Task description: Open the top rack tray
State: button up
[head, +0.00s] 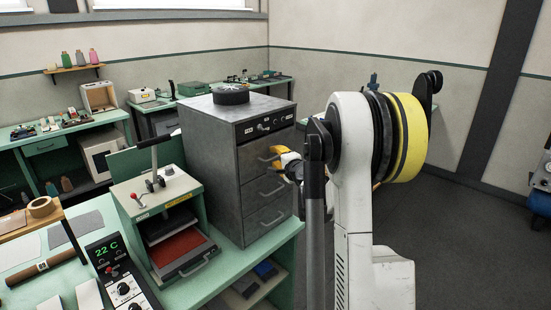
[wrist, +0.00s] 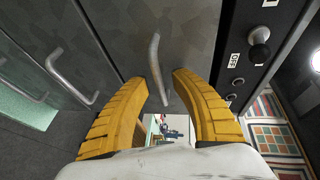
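The rack is a grey metal cabinet (head: 212,150) with several stacked trays and a bar handle on each. The top rack tray (head: 254,164) appears flush with the cabinet front. Its curved handle (wrist: 157,68) runs between my fingertips in the wrist view, and I cannot tell whether they touch it. My gripper (wrist: 160,82) has yellow ribbed fingers, spread apart with a visible gap on both sides of the handle. In the head view my gripper (head: 284,158) is at the cabinet front by the top handle, partly hidden by my arm.
A control panel with knobs (head: 264,126) sits above the top tray. Lower handles (head: 272,190) stick out below. A black round object (head: 230,95) lies on the cabinet. A green press (head: 165,215) stands to its left on the green bench (head: 240,262).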

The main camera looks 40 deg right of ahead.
grip_shut()
jog(key=s+d+b, duration=0.1)
jog(key=s+b, duration=0.1)
jog(key=s, duration=1.9)
jog(key=shift+s+d, duration=0.3)
jog(key=shift+s, duration=0.05)
grip_release()
jog(key=v, duration=1.2)
